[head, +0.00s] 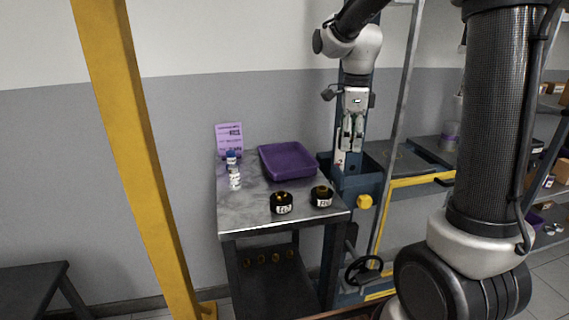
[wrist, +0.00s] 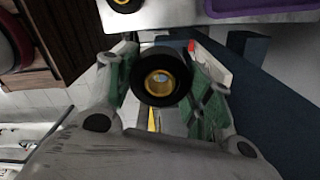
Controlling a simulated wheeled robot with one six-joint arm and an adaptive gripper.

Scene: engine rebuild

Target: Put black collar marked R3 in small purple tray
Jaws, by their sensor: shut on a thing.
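My gripper (head: 352,135) hangs fingers down beside the right edge of the metal table. In the wrist view, its green-lined fingers are shut on a black collar (wrist: 148,92) with a gold inner ring, clear of the table. No marking on this collar is readable. The purple tray (head: 288,161) lies empty at the back of the table, left of my gripper; its edge shows at the upper right of the wrist view (wrist: 262,6). Two other black collars with white labels, a left one (head: 281,209) and a right one (head: 321,203), stand at the table's front; their labels are too small to read surely.
Small white bottles (head: 234,180), one blue-capped, stand at the left of the table (head: 252,212). A purple sign (head: 229,138) is behind them. A blue frame (head: 352,185) with a yellow knob (head: 364,202) stands close at the table's right. A yellow post (head: 135,150) rises at the left.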

